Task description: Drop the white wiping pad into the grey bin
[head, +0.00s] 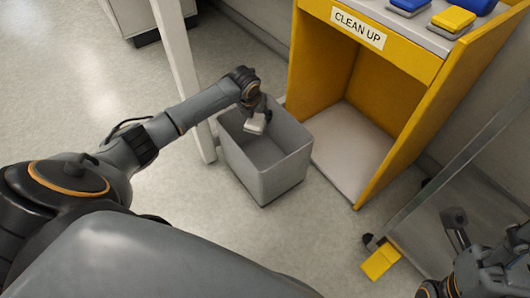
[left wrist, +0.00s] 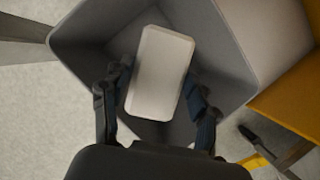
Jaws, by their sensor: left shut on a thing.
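The white wiping pad (head: 255,124) is held in my left gripper (head: 257,113), above the open top of the grey bin (head: 283,172). In the left wrist view the pad (left wrist: 160,73) sits between the two dark fingers (left wrist: 158,98), with the walls of the bin (left wrist: 85,45) around and behind it. The bin stands upright on the floor and I see nothing else inside it. My right gripper (head: 455,258) is at the lower right of the head view, far from the bin; whether it is open or shut is unclear.
A yellow cabinet (head: 318,55) labelled "CLEAN UP" stands right of the bin, with blue and yellow blocks (head: 453,19) on top. A pale post (head: 183,80) rises left of the bin. A yellow piece (head: 380,262) is at the lower right. Open floor lies at left.

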